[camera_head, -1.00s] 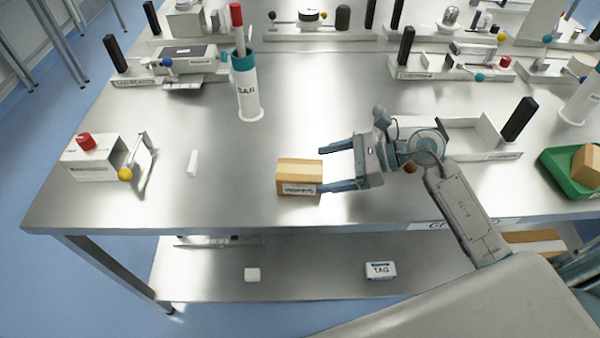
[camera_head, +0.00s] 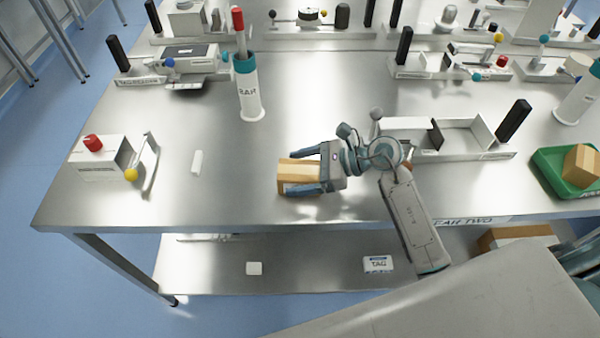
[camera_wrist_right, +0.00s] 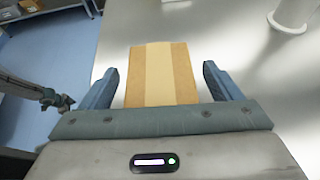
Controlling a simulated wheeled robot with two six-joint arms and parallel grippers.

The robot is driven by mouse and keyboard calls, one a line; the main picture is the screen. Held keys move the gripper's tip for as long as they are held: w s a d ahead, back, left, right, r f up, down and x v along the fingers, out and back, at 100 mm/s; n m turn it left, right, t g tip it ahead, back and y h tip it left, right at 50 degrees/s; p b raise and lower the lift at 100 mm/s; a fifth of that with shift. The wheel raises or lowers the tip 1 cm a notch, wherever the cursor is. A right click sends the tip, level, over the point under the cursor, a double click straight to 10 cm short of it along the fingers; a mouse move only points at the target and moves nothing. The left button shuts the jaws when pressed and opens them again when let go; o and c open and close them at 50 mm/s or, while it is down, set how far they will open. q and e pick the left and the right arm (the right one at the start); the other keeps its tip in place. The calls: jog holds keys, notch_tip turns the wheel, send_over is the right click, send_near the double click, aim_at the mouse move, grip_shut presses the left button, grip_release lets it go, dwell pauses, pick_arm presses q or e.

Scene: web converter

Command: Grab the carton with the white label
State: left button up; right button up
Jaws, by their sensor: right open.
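The carton (camera_head: 299,170) is a small tan box with a paler tape band, standing on the steel table near its front edge. Its white label showed on the front face earlier and is now mostly hidden by my gripper. My right gripper (camera_head: 300,176) is open, with its two fingers reaching along either side of the carton. In the right wrist view the carton (camera_wrist_right: 161,73) lies between the open fingers (camera_wrist_right: 160,82), with a gap on each side. My left gripper is not in view.
A white cylinder (camera_head: 250,98) with a teal rim holds a red-capped item behind the carton. A white box (camera_head: 103,160) with a red knob is at left, a white tray (camera_head: 470,135) at right. A green tray (camera_head: 548,178) holds another tan carton (camera_head: 582,165).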

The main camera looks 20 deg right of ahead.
aim_at(300, 169)
jog(key=c, duration=1.1)
jog(key=shift+c, duration=0.2)
jog(key=shift+r+b, duration=0.35)
jog(key=shift+r, duration=0.1)
notch_tip(300, 169, up, 3)
jog(key=shift+f+b, duration=0.2)
jog(key=shift+b, duration=0.65)
jog(key=s+d+b, duration=0.1)
jog(key=s+d, duration=0.1)
jog(key=s, duration=0.1)
jog(key=s+d+b, duration=0.1)
jog(key=s+d, duration=0.2)
jog(key=s+d+r+b, duration=0.1)
jog(key=s+d, duration=0.2)
jog(key=shift+d, duration=0.15)
jog(key=shift+s+d, duration=0.4)
jog(key=shift+s, duration=0.05)
jog(key=shift+s+d+r+p, duration=0.25)
jog(key=shift+s+d+p, duration=0.65)
jog(key=shift+p, duration=0.2)
